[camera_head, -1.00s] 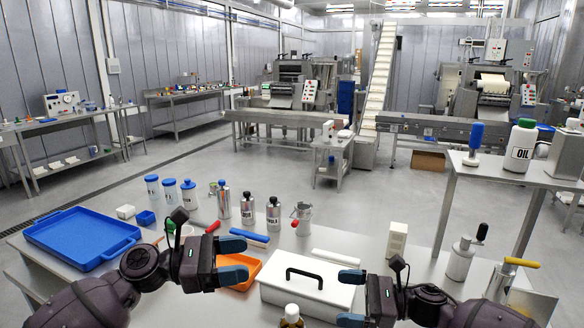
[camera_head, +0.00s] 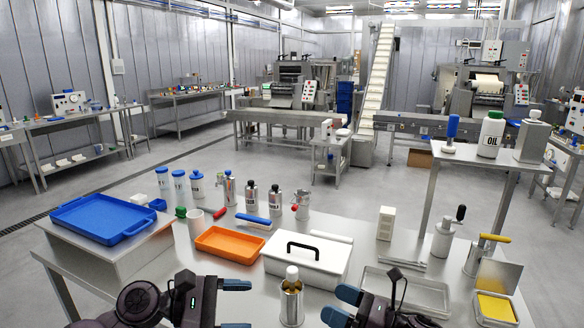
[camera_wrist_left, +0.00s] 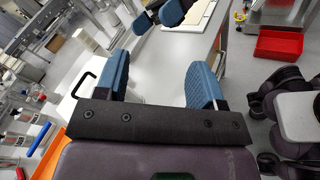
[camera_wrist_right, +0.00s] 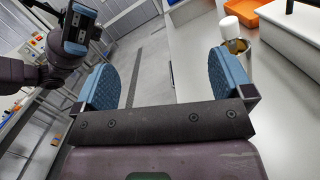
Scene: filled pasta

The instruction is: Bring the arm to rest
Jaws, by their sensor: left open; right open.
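My left gripper (camera_head: 236,305) is low in the head view, left of centre, with its blue fingers apart and nothing between them. It also shows open in its own wrist view (camera_wrist_left: 160,82). My right gripper (camera_head: 340,305) is at the bottom, right of centre, its fingers apart and empty; its wrist view (camera_wrist_right: 165,84) shows the same. Neither gripper visibly touches anything. The lower parts of both arms are cut off by the frame.
A white lidded box (camera_head: 305,272) with a black handle and an orange tray (camera_head: 230,256) stand just beyond the grippers. A blue tray (camera_head: 100,236) is at left. A shallow metal tray (camera_head: 405,308) and a yellow-filled container (camera_head: 495,308) are at right. Several bottles line the back.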

